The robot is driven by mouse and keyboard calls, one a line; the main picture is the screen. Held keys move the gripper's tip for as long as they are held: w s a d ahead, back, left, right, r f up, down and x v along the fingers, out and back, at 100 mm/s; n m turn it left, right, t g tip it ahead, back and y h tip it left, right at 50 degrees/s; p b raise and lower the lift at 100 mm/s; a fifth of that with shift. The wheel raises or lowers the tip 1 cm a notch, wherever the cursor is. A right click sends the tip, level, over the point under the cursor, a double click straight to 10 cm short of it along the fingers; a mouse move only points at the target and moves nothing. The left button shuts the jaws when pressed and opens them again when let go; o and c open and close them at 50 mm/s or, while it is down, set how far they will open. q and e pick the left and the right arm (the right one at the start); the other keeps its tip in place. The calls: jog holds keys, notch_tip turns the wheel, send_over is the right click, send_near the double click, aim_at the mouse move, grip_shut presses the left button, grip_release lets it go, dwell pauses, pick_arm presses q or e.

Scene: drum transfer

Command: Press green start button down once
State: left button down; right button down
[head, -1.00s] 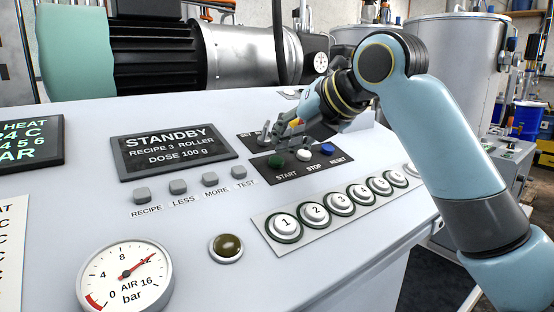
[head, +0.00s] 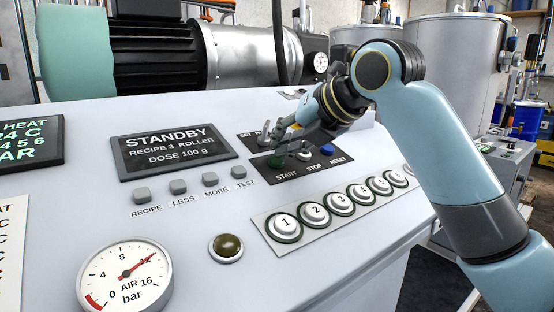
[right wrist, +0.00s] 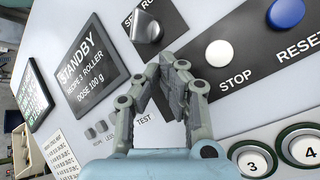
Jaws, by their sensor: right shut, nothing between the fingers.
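The dark green start button (head: 275,162) sits on the black plate above the word START, in the head view. In the right wrist view it does not show, and my fingers cover part of the plate beside STOP. My right gripper (head: 281,147) is shut and empty, its fingertips close over the start button. Whether they touch it, I cannot tell. The right gripper also shows in the right wrist view (right wrist: 178,75). The display (head: 175,148) reads STANDBY. My left gripper is not in view.
The white stop button (head: 304,155) and blue reset button (head: 327,150) are close by on the right. A selector knob (head: 264,135) stands just behind. Numbered white buttons (head: 315,213) lie in front, and an air gauge (head: 125,277) is at the lower left.

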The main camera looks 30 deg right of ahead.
jog(key=shift+w+f, duration=0.15)
jog(key=shift+f, duration=0.3)
dwell(0.3)
dwell(0.3)
jog(key=shift+s+r+p, duration=0.3)
jog(key=shift+r+p, duration=0.55)
jog(key=r+p, duration=0.1)
jog(key=s+r+p, duration=0.1)
jog(key=r+p, duration=0.2)
jog(key=p, duration=0.1)
jog(key=shift+s+d+r, duration=0.1)
jog(key=shift+s+r, duration=0.2)
jog(key=shift+r, duration=0.05)
dwell(0.5)
